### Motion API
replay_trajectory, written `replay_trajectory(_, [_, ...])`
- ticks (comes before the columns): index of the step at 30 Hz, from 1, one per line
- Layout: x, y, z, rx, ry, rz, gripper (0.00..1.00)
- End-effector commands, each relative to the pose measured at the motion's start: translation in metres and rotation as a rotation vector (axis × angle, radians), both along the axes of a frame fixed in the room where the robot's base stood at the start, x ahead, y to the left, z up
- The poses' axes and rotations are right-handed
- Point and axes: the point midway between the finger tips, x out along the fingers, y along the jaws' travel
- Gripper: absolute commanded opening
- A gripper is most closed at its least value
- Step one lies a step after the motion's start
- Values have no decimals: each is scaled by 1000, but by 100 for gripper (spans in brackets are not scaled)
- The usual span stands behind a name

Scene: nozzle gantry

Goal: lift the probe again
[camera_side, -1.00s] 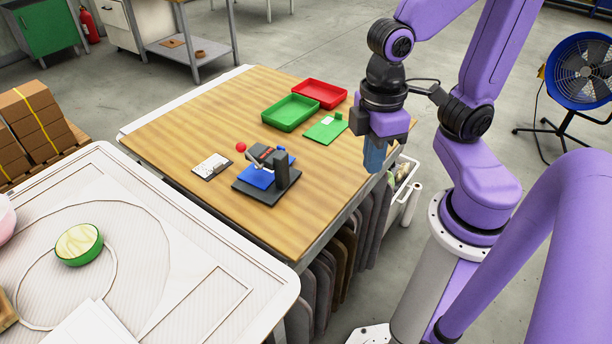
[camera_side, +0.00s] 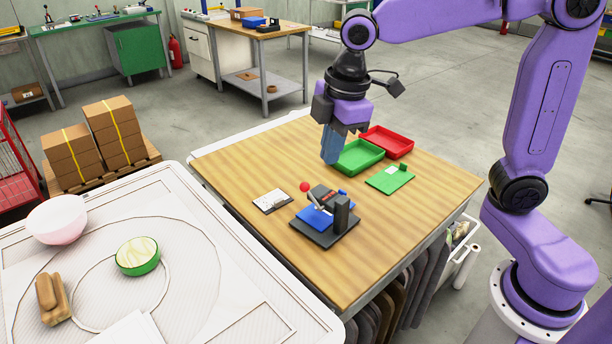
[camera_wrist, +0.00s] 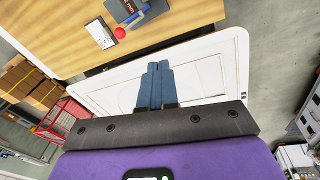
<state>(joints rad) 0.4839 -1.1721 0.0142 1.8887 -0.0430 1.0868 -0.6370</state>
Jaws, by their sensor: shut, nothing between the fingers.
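A small dark gantry (camera_side: 341,215) stands on a dark base plate on the wooden table, with a blue plate (camera_side: 314,217) on it. A lever with a red ball knob (camera_side: 305,187) sticks out to its upper left. I cannot make out the probe as a separate part. The knob (camera_wrist: 119,32) also shows at the top of the wrist view, with part of the blue plate beside it. My gripper (camera_side: 330,160) is shut and empty, fingers pointing down, above the table and apart from the gantry. Its blue fingers (camera_wrist: 156,82) are together in the wrist view.
A green tray (camera_side: 345,166) and a red tray (camera_side: 404,142) sit behind the gantry. A green board (camera_side: 388,180) lies to its right and a white card (camera_side: 270,199) to its left.

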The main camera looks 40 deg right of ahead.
Motion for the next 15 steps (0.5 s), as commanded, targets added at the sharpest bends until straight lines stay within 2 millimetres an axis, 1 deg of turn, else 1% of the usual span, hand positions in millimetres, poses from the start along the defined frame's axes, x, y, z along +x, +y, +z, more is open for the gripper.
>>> replay_trajectory(1, [14, 2, 4, -2, -10, 9, 0])
replay_trajectory(3, [29, 2, 9, -7, -22, 26, 0])
replay_trajectory(6, [43, 2, 14, -12, -32, 43, 0])
replay_trajectory(11, [51, 1, 12, -17, -38, 53, 0])
replay_trajectory(15, [53, 2, -2, -18, -35, 52, 0])
